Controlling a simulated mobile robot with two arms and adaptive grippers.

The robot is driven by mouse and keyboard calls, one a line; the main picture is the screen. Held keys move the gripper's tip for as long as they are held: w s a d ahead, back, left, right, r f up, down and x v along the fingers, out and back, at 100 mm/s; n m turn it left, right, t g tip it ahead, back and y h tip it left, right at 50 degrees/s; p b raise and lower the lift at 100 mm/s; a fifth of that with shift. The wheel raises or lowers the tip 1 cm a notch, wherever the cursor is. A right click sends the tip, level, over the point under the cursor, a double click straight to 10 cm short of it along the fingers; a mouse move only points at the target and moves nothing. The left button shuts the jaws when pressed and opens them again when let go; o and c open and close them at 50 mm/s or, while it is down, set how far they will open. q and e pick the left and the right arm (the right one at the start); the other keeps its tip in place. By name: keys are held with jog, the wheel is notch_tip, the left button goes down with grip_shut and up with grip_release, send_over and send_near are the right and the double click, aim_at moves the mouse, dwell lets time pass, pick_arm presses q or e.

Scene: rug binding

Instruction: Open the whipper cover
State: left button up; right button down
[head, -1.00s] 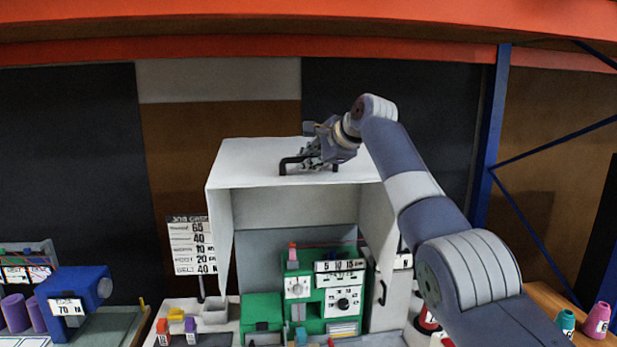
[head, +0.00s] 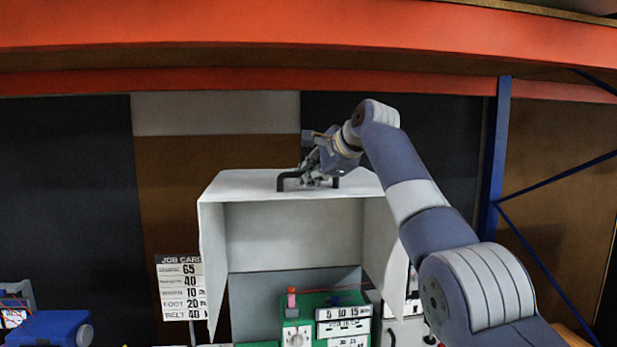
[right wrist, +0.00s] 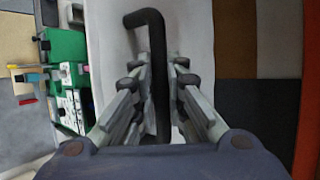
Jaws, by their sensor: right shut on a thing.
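The whipper cover (head: 290,238) is a white box-shaped hood, raised with its open front toward me above a green machine (head: 341,305). Its black bar handle (head: 288,180) is on the top face near the front edge. It also shows in the right wrist view (right wrist: 150,20). My right gripper (head: 316,179) is shut on this handle. In the right wrist view the fingers (right wrist: 158,95) close on the bar from both sides. My left gripper is not in view.
A job card sign (head: 180,288) stands left of the cover. A blue device (head: 50,329) is at the lower left. A blue rack post (head: 492,170) rises at the right, and an orange beam (head: 250,82) crosses above the cover. The cover's left side panel (head: 212,265) hangs down.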

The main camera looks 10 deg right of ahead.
jog(key=shift+r, duration=0.1)
jog(key=c, duration=1.9)
grip_release()
jog(key=shift+w, duration=0.1)
jog(key=shift+d, duration=0.1)
jog(key=v, duration=1.2)
